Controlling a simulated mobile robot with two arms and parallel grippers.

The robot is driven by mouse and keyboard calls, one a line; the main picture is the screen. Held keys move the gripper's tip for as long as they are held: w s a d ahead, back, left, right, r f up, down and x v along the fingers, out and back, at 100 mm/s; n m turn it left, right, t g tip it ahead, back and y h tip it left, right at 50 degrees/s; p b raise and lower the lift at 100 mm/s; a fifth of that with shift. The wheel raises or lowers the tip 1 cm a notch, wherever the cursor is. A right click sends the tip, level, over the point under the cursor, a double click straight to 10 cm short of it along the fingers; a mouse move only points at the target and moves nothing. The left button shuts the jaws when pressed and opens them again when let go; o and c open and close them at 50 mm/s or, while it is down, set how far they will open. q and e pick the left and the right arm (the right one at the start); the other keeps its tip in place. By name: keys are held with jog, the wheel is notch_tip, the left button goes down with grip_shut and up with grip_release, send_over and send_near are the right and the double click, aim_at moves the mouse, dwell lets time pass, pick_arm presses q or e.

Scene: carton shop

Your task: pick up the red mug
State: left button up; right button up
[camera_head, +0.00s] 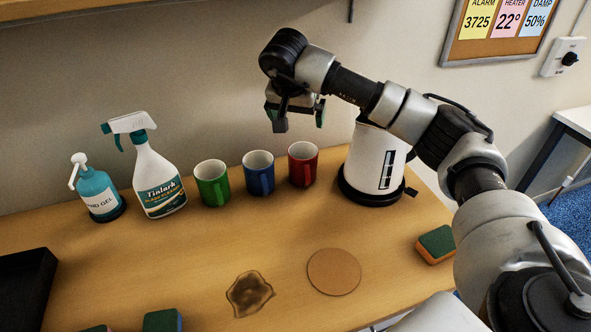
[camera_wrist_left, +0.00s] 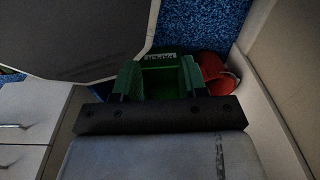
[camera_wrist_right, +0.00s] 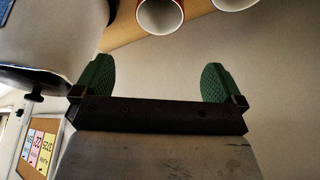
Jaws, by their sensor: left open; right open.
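The red mug (camera_head: 302,163) stands upright on the wooden counter, at the right end of a row of three mugs. The blue mug (camera_head: 258,173) is beside it on the left, then the green mug (camera_head: 212,183). My right gripper (camera_head: 297,118) is open and empty above the red mug, apart from it. In the right wrist view the red mug (camera_wrist_right: 160,16) shows at the top edge, partly cut off, beyond the open green-padded fingers (camera_wrist_right: 158,82). My left gripper (camera_wrist_left: 156,80) is open over the floor area and is out of the head view.
A white kettle-like container (camera_head: 372,160) stands close right of the red mug. A spray bottle (camera_head: 156,175) and hand gel (camera_head: 97,190) stand left. A cork coaster (camera_head: 334,272), a brown stain (camera_head: 249,294) and sponges (camera_head: 436,244) lie in front. A red bucket (camera_wrist_left: 228,76) is below.

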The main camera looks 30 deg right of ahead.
notch_tip(320, 180, down, 4)
jog(key=b, duration=0.4)
send_near(303, 158)
jog(key=s+f, duration=0.2)
jog(key=x, duration=0.2)
jog(key=p+x, duration=0.1)
jog(key=shift+a+f, duration=0.2)
jog(key=shift+f, duration=0.25)
jog(key=shift+w+d+f, duration=0.15)
jog(key=shift+f, duration=0.3)
pick_arm(q)
jog(key=f, duration=0.4)
jog(key=shift+s, duration=0.4)
pick_arm(e)
jog(key=shift+r, duration=0.1)
jog(key=c, duration=0.9)
